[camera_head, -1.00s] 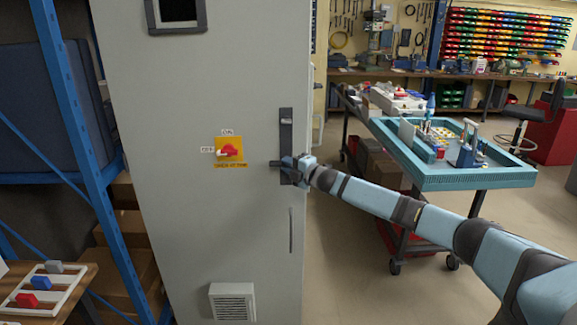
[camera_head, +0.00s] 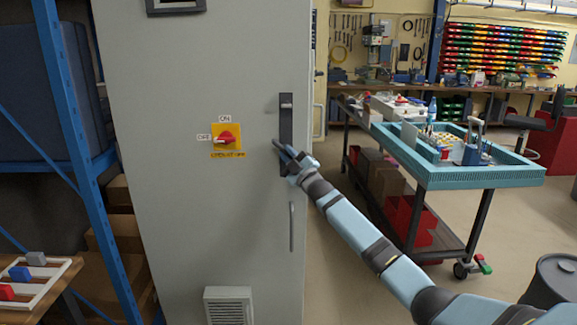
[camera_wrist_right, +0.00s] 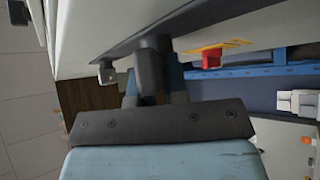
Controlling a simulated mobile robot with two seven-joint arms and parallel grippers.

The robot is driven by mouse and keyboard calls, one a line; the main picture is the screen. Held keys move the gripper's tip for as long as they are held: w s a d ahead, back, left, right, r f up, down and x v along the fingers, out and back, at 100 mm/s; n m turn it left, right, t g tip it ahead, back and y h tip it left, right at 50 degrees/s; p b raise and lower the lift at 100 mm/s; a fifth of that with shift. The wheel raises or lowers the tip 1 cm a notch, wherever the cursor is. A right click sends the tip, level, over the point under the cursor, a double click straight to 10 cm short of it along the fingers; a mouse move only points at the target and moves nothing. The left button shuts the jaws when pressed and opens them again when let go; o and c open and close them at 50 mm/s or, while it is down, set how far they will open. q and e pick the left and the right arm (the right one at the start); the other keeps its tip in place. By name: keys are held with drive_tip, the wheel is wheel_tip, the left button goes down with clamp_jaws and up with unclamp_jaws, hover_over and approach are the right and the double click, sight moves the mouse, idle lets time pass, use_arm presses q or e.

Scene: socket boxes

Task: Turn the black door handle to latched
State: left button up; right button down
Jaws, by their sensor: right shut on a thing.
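The black door handle sits on a tall dark backing plate (camera_head: 286,112) near the right edge of the grey cabinet door (camera_head: 170,110). My right gripper (camera_head: 281,148) is at the lower half of this plate, shut on the handle. The dark piece at the gripper slants up to the left from the plate. In the right wrist view the gripper (camera_wrist_right: 152,75) closes around the black handle (camera_wrist_right: 152,45), close to the door. The gripper hides much of the handle. My left gripper is not in view.
A red rotary switch (camera_head: 226,137) on a yellow plate is left of the handle. A thin vertical grip (camera_head: 291,227) and a vent (camera_head: 228,305) are below. A blue shelf frame (camera_head: 80,150) stands left. A trolley with a teal tray (camera_head: 440,180) stands right.

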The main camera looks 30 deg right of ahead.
drive_tip(key=shift+a+f+m+t+h+b, duration=0.1)
drive_tip(key=shift+f+m+t+h+b, duration=0.25)
drive_tip(key=shift+m, duration=0.55)
drive_tip(key=m+h+b, duration=0.1)
drive_tip(key=m+h, duration=0.2)
drive_tip(key=m, duration=0.1)
drive_tip(key=m+t+h+b, duration=0.1)
drive_tip(key=m+h, duration=0.2)
drive_tip(key=shift+w+a+r+m+h, duration=0.1)
drive_tip(key=shift+m+h, duration=0.25)
drive_tip(key=shift+m, duration=0.05)
drive_tip(key=m+g+h+b, duration=0.1)
drive_tip(key=m+h, duration=0.5)
drive_tip(key=shift+r, duration=0.1)
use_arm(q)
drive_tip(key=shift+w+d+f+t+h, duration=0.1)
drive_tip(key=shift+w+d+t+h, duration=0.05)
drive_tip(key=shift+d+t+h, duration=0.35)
use_arm(e)
drive_tip(key=shift+m+g+h, duration=0.55)
drive_tip(key=shift+m+h, duration=0.75)
drive_tip(key=shift+m, duration=0.4)
drive_tip(key=shift+r+m+g+h, duration=0.1)
drive_tip(key=shift+m+g+h, duration=0.2)
drive_tip(key=shift+h, duration=0.1)
drive_tip(key=c, duration=1.1)
unclamp_jaws()
drive_tip(key=shift+c, duration=0.2)
